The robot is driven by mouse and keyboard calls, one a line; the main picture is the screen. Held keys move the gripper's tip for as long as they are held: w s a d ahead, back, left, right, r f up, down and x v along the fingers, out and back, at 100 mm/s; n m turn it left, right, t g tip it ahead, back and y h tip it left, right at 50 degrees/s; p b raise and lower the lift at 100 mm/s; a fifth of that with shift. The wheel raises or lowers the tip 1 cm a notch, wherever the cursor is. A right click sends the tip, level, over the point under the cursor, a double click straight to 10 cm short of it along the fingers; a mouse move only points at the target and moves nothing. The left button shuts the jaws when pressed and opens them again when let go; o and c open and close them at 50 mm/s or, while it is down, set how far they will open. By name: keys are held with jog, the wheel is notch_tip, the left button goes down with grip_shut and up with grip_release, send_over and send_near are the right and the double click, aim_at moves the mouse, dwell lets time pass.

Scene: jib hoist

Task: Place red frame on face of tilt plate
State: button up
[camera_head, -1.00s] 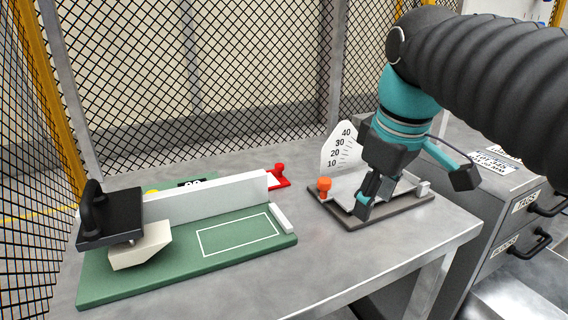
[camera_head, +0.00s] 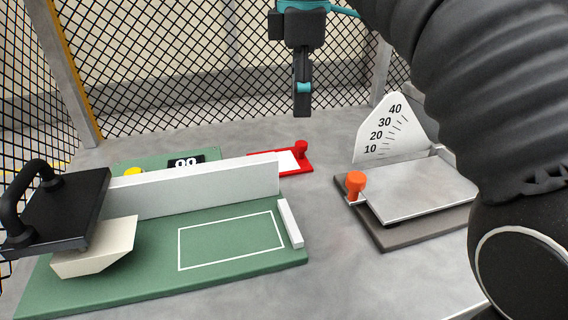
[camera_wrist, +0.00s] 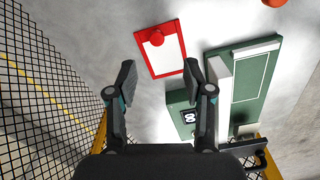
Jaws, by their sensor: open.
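The red frame (camera_head: 305,167) lies flat on the grey table behind the white fence, partly hidden by it in the head view. It has a red knob and a white middle. In the wrist view the whole red frame (camera_wrist: 146,58) shows ahead of the fingertips. The tilt plate (camera_head: 415,190) is a grey metal plate on a dark base at the right, with an angle scale and an orange knob. Its face is bare. My gripper (camera_wrist: 160,72) is open and empty, raised above the table near the red frame; it also shows in the head view (camera_head: 302,108).
A green board (camera_head: 150,270) with a white fence (camera_head: 200,188), a white outline, a pale block (camera_head: 98,250) and a black handled plate (camera_head: 55,208) fills the left. Wire mesh (camera_head: 200,60) stands behind the table. Bare table lies between board and tilt plate.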

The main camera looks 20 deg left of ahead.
aim_at(300, 143)
jog(key=f+b, duration=0.1)
jog(key=f, duration=0.3)
jog(key=f+b, duration=0.1)
jog(key=f, duration=0.4)
jog(key=shift+w+f+b, duration=0.2)
jog(key=shift+f+b, duration=0.05)
jog(key=shift+b, duration=0.1)
grip_shut()
